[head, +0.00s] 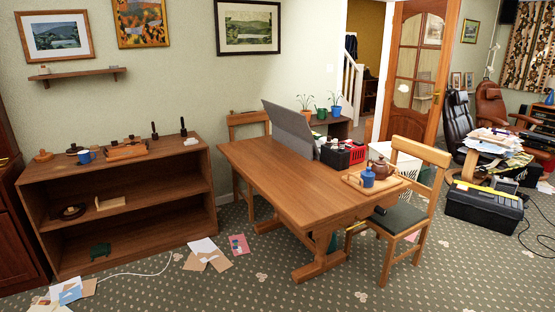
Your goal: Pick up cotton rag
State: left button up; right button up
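A small white crumpled item (191,141) lies on the right end of the brown shelf unit's top (150,160). It may be the cotton rag, but it is too small to tell. No other rag can be made out. Neither of my grippers is in view.
A wooden table (275,168) stands mid-room with a grey panel (290,130) and a tray (352,180) on it. A chair (420,158) stands at its right. Papers (203,250) and a white cable (140,274) lie on the carpet before the shelf unit. The front-centre carpet (250,290) is mostly clear.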

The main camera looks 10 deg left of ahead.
aim_at(191, 141)
jog(key=i+j+u, duration=0.25)
jog(key=i+u, duration=0.2)
jog(key=i, duration=0.2)
jog(key=i+u, duration=0.4)
jog(key=i, duration=0.25)
jog(key=i+l+u, duration=0.15)
jog(key=i+u, duration=0.3)
jog(key=i, duration=0.2)
jog(key=i+u, duration=0.1)
jog(key=i, duration=2.5)
jog(key=i+z, duration=0.15)
jog(key=i, duration=0.25)
jog(key=i+j+z, duration=0.1)
jog(key=i, duration=0.3)
